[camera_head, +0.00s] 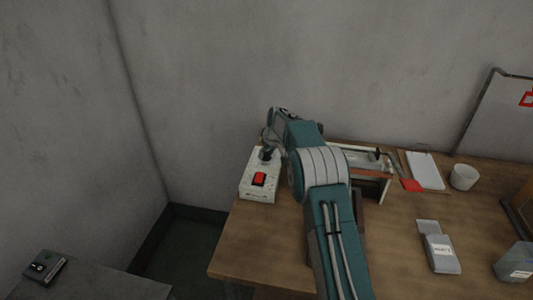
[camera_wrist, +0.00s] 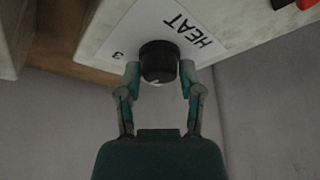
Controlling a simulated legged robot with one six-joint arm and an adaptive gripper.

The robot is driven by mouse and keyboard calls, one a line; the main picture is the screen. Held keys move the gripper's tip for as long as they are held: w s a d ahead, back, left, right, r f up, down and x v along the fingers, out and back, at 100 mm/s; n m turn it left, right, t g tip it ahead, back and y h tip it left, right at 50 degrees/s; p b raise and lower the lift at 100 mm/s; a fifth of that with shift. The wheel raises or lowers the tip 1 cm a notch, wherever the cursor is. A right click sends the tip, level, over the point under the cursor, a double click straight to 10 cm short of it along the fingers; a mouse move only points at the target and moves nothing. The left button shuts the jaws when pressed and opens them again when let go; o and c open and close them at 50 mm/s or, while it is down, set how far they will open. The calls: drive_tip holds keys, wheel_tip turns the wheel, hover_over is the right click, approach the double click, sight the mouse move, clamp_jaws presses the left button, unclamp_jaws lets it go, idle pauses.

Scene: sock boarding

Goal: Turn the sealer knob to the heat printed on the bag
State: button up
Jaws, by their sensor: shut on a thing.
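In the wrist view a black round knob (camera_wrist: 158,62) stands on a white label marked HEAT (camera_wrist: 188,30), with a figure 3 to its left. A small pale mark shows on the knob's lower edge. My gripper (camera_wrist: 160,78) is shut on the knob, one finger on each side. In the head view the pale control box (camera_head: 259,190) with a red switch (camera_head: 259,179) sits at the table's left end; my gripper (camera_head: 267,152) is at its far end, over the knob. The sealer (camera_head: 372,160) with a red-ended lever is partly behind my arm. A grey bag (camera_head: 439,252) with a white label lies at right, its print too small to read.
A grey wall rises close behind. A separate grey surface at lower left holds a small dark device (camera_head: 45,267).

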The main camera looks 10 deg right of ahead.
drive_tip(key=shift+f+m, duration=0.15)
drive_tip(key=shift+m, duration=0.15)
drive_tip(key=m+h, duration=0.2)
drive_tip(key=m, duration=0.2)
drive_tip(key=shift+a, duration=0.1)
drive_tip(key=shift+f+m+h, duration=0.1)
drive_tip(key=shift+m+h, duration=0.6)
drive_tip(key=shift+m, duration=1.3)
drive_tip(key=o, duration=1.2)
drive_tip(key=shift+f, duration=0.1)
drive_tip(key=shift+c, duration=0.2)
drive_tip(key=shift+a, duration=0.1)
drive_tip(key=shift+r, duration=0.3)
drive_tip(key=shift+s+r, duration=0.1)
drive_tip(key=shift+r, duration=0.3)
drive_tip(key=v, duration=1)
drive_tip(key=shift+a+r, duration=0.25)
drive_tip(key=shift+r, duration=0.1)
